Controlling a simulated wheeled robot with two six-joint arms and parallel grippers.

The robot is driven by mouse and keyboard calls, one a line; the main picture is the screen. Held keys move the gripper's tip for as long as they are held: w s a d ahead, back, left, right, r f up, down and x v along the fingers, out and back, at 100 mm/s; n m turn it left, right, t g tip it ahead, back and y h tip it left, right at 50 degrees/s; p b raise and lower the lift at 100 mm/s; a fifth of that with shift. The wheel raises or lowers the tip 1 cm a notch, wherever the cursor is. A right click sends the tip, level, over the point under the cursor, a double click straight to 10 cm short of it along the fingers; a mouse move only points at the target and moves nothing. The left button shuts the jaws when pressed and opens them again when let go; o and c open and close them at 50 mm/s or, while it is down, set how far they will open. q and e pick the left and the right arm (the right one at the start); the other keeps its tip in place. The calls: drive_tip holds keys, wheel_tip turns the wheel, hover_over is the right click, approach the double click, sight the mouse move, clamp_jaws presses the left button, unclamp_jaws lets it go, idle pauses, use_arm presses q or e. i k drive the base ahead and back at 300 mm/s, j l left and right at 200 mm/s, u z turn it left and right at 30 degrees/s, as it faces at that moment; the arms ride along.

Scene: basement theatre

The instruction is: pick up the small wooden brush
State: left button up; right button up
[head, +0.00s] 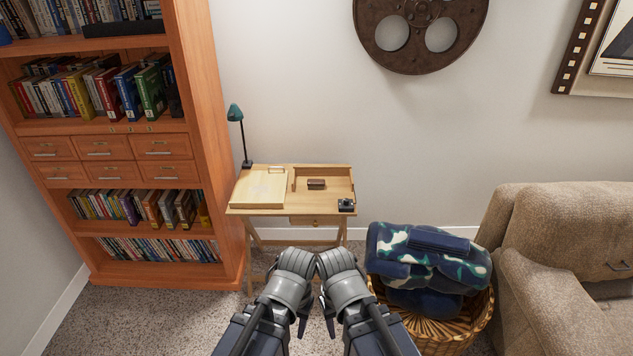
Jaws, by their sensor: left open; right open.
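A small dark brown block-like thing (316,184), which looks like the small wooden brush, lies in the open shallow compartment of a light wooden desk (240,212). Its bristles cannot be made out. My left gripper (301,326) and my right gripper (329,324) are close together at the bottom middle, in front of the desk and well short of the brush. Both are open, with nothing seen in them. My grey wrists hide part of the desk's legs and the floor.
The desk also bears a closed wooden lid (262,190), a green lamp (236,115) and a small dark object (346,205). An orange bookcase (205,130) stands left. A wicker basket (470,325) with camouflage blankets (425,250) and a beige sofa (555,270) stand right.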

sight(313, 184)
drive_tip(key=i+j+z, duration=0.4)
drive_tip(key=i, duration=0.35)
drive_tip(key=i+j+z, duration=0.35)
drive_tip(key=i+j, duration=0.35)
drive_tip(key=i+j+z, duration=0.4)
drive_tip(key=i+j, duration=0.2)
drive_tip(key=j, duration=0.4)
